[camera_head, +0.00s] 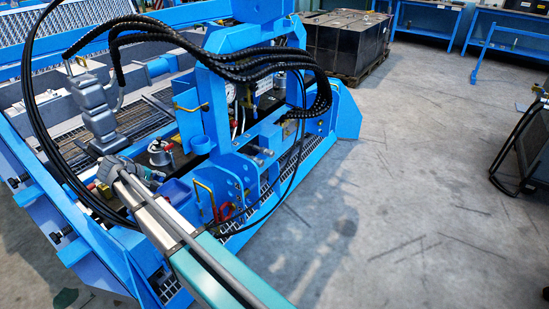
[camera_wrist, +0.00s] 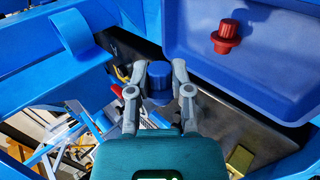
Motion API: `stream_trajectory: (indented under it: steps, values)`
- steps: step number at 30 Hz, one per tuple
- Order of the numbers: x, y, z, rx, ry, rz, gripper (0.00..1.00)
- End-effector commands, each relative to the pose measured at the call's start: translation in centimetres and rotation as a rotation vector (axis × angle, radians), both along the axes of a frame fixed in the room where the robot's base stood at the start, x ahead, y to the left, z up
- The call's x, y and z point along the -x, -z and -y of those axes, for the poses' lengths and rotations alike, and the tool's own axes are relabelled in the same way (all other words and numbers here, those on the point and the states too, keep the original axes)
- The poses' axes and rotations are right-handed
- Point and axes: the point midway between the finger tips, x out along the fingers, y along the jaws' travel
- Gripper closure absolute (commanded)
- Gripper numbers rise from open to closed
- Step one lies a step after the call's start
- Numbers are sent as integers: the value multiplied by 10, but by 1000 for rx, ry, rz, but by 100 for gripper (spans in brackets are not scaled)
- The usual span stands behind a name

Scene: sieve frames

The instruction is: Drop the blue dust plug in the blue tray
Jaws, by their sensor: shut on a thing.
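In the wrist view my gripper (camera_wrist: 159,72) is shut on the blue dust plug (camera_wrist: 158,85), a small dark-blue stepped cylinder held between the two grey fingers. The blue tray (camera_wrist: 205,78) fills the upper right of that view, and the plug is just left of its near wall, outside it. A red plug (camera_wrist: 227,36) is in the tray. In the head view a small blue tray (camera_head: 178,190) is just right of the end of my arm. The held plug cannot be made out there.
A blue steel frame carries black hoses (camera_head: 262,63) arching above the work area. A grey joystick-like block (camera_head: 95,112) stands at the left. A brass-coloured block (camera_wrist: 239,159) lies at the lower right of the wrist view.

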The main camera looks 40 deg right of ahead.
Motion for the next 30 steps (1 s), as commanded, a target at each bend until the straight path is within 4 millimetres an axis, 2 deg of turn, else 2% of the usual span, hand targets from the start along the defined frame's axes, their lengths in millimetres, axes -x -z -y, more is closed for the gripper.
stream_trajectory:
  steps: [3, 12, 28, 29, 30]
  values:
    - [0, 15, 0, 0, 0, 0, 100]
    - [0, 34, -1, 0, -1, 0, 100]
    - [0, 39, -1, 0, -1, 0, 100]
    - [0, 39, -1, 0, -1, 0, 71]
    - [0, 39, -2, 0, -1, 0, 64]
